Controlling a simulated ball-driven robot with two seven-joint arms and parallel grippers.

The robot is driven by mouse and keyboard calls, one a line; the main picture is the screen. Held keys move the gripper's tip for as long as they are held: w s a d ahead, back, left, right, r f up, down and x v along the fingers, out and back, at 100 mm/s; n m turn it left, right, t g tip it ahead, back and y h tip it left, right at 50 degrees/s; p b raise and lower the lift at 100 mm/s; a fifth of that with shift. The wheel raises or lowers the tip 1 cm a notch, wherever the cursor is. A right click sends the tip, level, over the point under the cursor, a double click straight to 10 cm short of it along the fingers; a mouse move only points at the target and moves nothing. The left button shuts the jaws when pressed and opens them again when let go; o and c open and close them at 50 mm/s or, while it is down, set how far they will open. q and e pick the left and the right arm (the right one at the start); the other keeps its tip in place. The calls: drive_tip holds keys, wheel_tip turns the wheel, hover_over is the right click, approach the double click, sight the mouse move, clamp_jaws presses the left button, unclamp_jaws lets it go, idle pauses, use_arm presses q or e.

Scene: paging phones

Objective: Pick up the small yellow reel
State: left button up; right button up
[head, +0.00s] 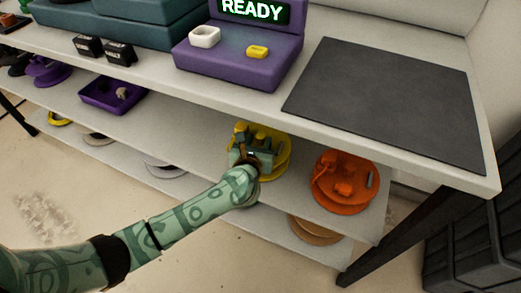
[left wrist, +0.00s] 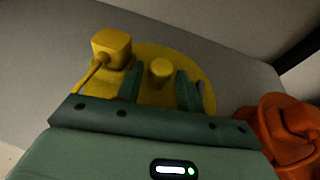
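A yellow reel (head: 276,163) lies on the upper shelf under the counter. It has a yellow block (left wrist: 111,47) with a cord and a round central knob (left wrist: 160,70). My left gripper (head: 246,150) is over the reel and hides part of it in the head view. In the left wrist view, the left gripper (left wrist: 160,85) is open, with one finger on each side of the knob and visible gaps between. Another yellow item (head: 60,118) sits at the far left on a lower shelf, too small to tell its form. My right gripper is not in view.
An orange reel (head: 343,182) lies just right of the yellow one. The counter (head: 150,72) overhangs the shelf above my arm. A purple tray (head: 112,96) is left on the shelf. A tan reel (head: 313,230) is below, and a dark leg (head: 385,233) stands at the right.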

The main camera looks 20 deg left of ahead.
use_arm(q)
clamp_jaws()
idle(1.2)
